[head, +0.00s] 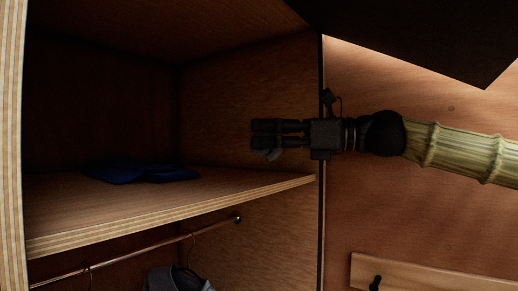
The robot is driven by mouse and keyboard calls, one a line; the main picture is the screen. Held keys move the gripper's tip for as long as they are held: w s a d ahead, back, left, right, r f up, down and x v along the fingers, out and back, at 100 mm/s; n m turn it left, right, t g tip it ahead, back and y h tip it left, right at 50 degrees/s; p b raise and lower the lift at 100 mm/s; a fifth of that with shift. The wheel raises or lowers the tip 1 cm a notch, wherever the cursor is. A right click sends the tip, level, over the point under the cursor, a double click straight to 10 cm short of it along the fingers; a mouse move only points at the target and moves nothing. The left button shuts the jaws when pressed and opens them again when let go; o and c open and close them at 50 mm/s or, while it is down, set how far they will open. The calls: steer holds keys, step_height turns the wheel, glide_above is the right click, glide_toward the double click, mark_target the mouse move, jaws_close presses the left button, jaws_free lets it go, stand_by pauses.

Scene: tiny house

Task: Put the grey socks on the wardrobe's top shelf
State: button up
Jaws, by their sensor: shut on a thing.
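The wardrobe's top shelf (230,187) runs across the left of the head view, with a pale layered front edge. My gripper (262,139) reaches in from the right, level, just above the shelf's right end. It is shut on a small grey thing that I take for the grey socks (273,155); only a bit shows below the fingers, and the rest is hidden. The grey piece is held clear of the shelf board.
Dark blue folded cloth (140,173) lies on the shelf's left part; the shelf between it and my gripper is bare. Below are a hanging rail (150,249) and a grey garment (178,279). A dark panel (430,30) overhangs at upper right. A hook board (430,275) is at lower right.

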steer(key=w+p, duration=0.1)
steer(key=w, duration=0.1)
steer(key=w+a, duration=0.1)
steer(key=w, duration=0.1)
steer(key=w+p, duration=0.1)
steer(key=shift+w+a+f+p, duration=0.2)
steer(key=shift+w+a+p, duration=0.1)
steer(key=shift+w, duration=0.1)
steer(key=shift+w+a+f+p, duration=0.1)
steer(key=shift+w+f+p, duration=0.05)
steer(key=shift+w+p, duration=0.35)
step_height(320, 180, down, 2)
steer(key=shift+w+f+p, duration=0.15)
steer(key=shift+p, duration=0.5)
steer(key=shift+f, duration=0.6)
steer(key=shift+f, duration=0.15)
steer(key=o, duration=1)
steer(key=shift+o, duration=0.2)
